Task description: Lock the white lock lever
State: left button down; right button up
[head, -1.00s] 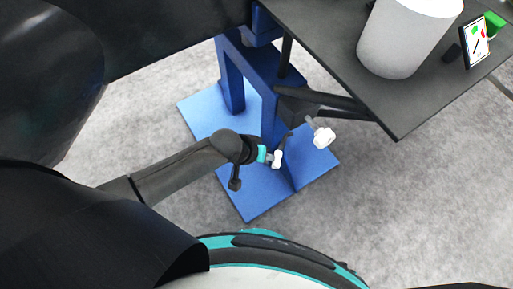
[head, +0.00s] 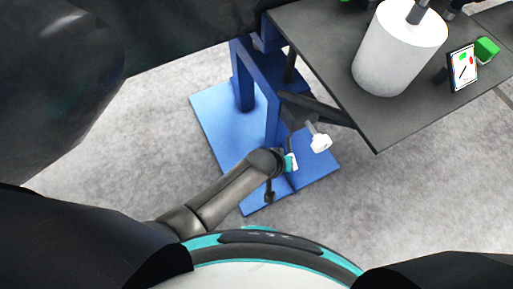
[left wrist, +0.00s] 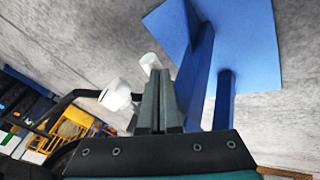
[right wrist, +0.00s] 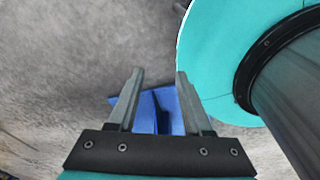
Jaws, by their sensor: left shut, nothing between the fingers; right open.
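A white knob (head: 320,143) on a grey stem hangs under the dark table near the blue stand. A second white handle (head: 292,161) shows beside the teal end of my left arm. I cannot tell which is the lock lever. The left wrist view shows a larger white knob (left wrist: 116,96) left of the fingers and a smaller one (left wrist: 150,62) just beyond their tips; contact is unclear. My left gripper (left wrist: 160,76) is shut and empty. My right gripper (right wrist: 159,75) is open and empty in the right wrist view, above the floor.
The blue stand (head: 220,115) has a flat base plate and uprights. The dark table (head: 318,38) carries a white cylinder (head: 400,50), a small screen (head: 462,68) and a green block (head: 487,48). Grey floor is free at the right.

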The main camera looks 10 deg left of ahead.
pick_arm(q)
jog(key=shift+d+f, duration=0.1)
jog(key=shift+d, duration=1.15)
pick_arm(e)
jog(key=shift+s+a+r, duration=0.2)
jog(key=shift+s+a, duration=0.55)
jog(key=shift+s, duration=0.3)
jog(key=shift+w+d, duration=0.15)
jog(key=shift+w, duration=0.15)
pick_arm(q)
jog(key=shift+s+a+r+p, duration=0.2)
jog(key=shift+a+r+p, duration=0.2)
jog(key=shift+p, duration=0.35)
jog(key=s+p+v, duration=0.1)
jog(key=p+v, duration=0.6)
jog(key=v, duration=0.4)
jog(key=shift+s, duration=0.55)
pick_arm(e)
notch_tip(320, 180, up, 9)
jog(key=s+a, duration=0.1)
jog(key=s, duration=0.1)
jog(key=shift+a+f, duration=0.2)
jog(key=shift+a, duration=0.15)
jog(key=shift+w, duration=0.1)
